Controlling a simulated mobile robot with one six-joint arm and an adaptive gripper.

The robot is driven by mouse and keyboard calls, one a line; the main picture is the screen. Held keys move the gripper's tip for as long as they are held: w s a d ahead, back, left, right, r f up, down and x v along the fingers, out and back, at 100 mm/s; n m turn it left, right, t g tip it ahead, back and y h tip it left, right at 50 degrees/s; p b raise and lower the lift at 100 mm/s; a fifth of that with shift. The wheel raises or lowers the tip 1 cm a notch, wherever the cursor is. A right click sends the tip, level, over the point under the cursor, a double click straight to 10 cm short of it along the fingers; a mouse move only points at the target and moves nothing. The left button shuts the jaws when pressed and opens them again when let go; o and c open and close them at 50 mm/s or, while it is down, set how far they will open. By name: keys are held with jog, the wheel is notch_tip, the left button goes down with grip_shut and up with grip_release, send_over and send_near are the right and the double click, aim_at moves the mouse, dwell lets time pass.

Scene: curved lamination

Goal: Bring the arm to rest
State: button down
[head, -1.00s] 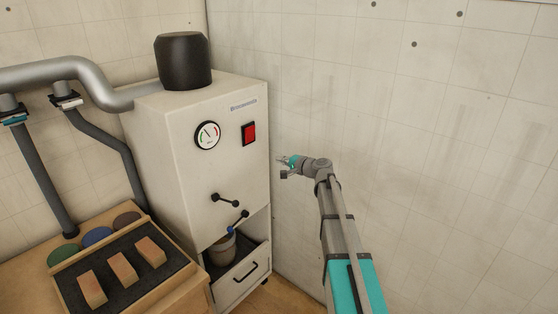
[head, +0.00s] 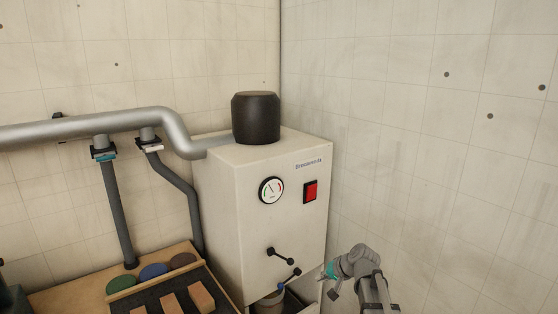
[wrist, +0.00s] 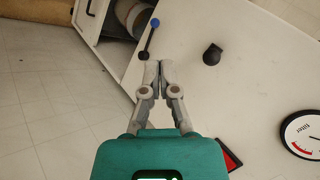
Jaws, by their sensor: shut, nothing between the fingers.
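My gripper (head: 328,284) shows at the lower right of the head view, at the right side of the white cabinet's front. In the wrist view my gripper (wrist: 159,66) has its two fingers together with nothing between them. It points toward the cabinet front (wrist: 240,70), near a lever with a blue knob (wrist: 154,22) and a black knob (wrist: 212,54). It appears apart from them, though the exact gap cannot be told. My arm rises from the bottom edge of the head view, and its lower part is out of frame.
The white cabinet (head: 225,190) carries a black cap (head: 256,118), a gauge (head: 271,190) and a red switch (head: 310,191). Grey pipes (head: 115,215) run to its left. A wooden bench (head: 70,288) holds several discs and blocks. The concrete wall (head: 420,190) is close on the right.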

jog(key=s+d+f+n+g+h, duration=0.1)
jog(key=s+g+h, duration=0.1)
jog(key=s, duration=0.7)
jog(key=s+d+f+n+g+h+p, duration=0.1)
jog(key=s+d+f+n+g+h, duration=0.1)
jog(key=s, duration=0.7)
jog(key=shift+d+f+g+h, duration=0.2)
jog(key=shift+g+h, duration=0.3)
jog(key=shift+h, duration=0.9)
jog(key=shift+s, duration=0.1)
